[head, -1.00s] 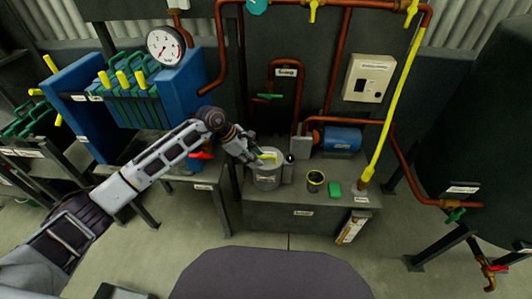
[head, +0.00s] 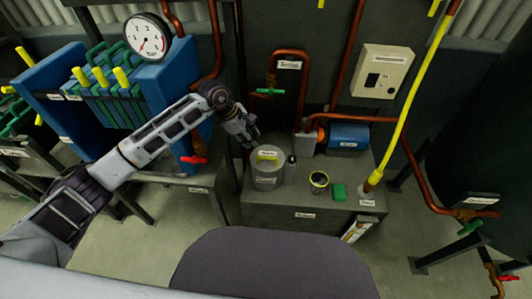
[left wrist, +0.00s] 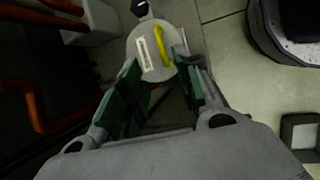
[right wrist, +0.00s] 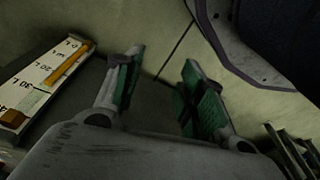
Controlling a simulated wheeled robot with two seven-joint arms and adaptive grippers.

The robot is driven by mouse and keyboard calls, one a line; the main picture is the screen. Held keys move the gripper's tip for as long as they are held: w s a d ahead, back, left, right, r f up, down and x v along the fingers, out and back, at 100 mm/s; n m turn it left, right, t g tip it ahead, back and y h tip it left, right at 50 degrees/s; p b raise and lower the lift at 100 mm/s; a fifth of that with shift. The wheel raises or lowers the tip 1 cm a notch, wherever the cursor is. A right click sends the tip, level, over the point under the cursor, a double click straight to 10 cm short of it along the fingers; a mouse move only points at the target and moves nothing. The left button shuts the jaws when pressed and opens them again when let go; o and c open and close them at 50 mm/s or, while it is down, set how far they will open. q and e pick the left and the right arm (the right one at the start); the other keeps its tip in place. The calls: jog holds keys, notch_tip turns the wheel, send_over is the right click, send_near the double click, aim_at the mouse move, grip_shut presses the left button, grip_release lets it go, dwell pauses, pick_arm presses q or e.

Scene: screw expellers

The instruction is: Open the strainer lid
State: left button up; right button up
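The strainer (head: 267,181) is a grey cylinder on the dark bench. Its round lid (head: 262,166) lies flat on top, with a yellow handle (head: 267,155) and a white label. In the left wrist view the lid (left wrist: 146,66) and yellow handle (left wrist: 162,45) show just beyond the fingertips. My left gripper (head: 250,141) is open and empty, beside and a little above the lid's far left side, apart from the handle. My right gripper (right wrist: 163,62) is open and empty over the floor; it is out of the head view.
A black knob (head: 292,158) stands at the strainer's right. Copper pipes rise behind. A red-handled valve (head: 194,159) is below my left forearm.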

dwell(0.3)
pick_arm(q)
jog(key=b, duration=0.2)
send_near(266, 158)
jog(key=x, duration=0.7)
jog(key=shift+w+d, duration=0.15)
jog(key=shift+d, duration=0.2)
jog(key=shift+w+d+f, duration=0.15)
jog(key=shift+f, duration=0.3)
pick_arm(e)
notch_tip(266, 158, up, 6)
jog(key=a, duration=0.1)
jog(key=shift+w+a+r, duration=0.15)
jog(key=shift+w+a, duration=0.1)
pick_arm(q)
grip_shut()
pick_arm(e)
jog(key=shift+s+f, duration=0.2)
jog(key=shift+f, duration=0.1)
